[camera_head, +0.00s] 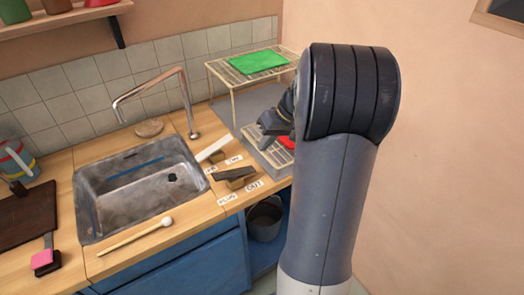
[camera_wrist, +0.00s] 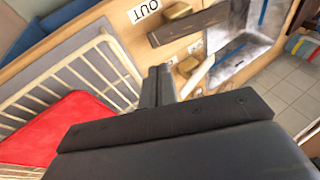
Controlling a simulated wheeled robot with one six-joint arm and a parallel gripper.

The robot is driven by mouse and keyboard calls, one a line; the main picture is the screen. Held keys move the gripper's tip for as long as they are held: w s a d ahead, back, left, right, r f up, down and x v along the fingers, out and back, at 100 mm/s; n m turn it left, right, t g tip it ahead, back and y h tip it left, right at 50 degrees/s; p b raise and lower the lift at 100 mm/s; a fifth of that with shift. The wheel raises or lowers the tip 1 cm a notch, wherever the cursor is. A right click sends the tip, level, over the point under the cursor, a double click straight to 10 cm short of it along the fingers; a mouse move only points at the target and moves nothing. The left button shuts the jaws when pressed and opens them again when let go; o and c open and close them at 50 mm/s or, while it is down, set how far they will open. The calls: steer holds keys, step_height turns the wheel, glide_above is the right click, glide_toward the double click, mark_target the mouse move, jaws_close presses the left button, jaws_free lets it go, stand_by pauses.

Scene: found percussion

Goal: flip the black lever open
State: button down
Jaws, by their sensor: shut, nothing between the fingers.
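The black lever (camera_head: 235,173) lies nearly flat over a brass-coloured block on the wooden counter, right of the sink. It also shows in the wrist view (camera_wrist: 188,26), past my fingertips, near a label reading OUT (camera_wrist: 143,11). My gripper (camera_head: 275,122) is in front of the wire rack, to the right of the lever and above the counter. In the wrist view my gripper (camera_wrist: 158,84) is shut and empty, its fingers pointing toward the lever with a gap between. My arm hides part of the rack.
A white lever (camera_head: 212,149) lies behind the black one. The metal sink (camera_head: 130,190) with its tap is to the left, with a mallet (camera_head: 136,236) in front. A wire rack (camera_head: 236,88) holds a green board; a red item (camera_wrist: 68,130) sits low in it.

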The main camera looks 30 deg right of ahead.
steer(key=v, duration=0.6)
steer(key=shift+d+r, duration=0.2)
steer(key=shift+r, duration=0.05)
steer(key=shift+s, duration=0.1)
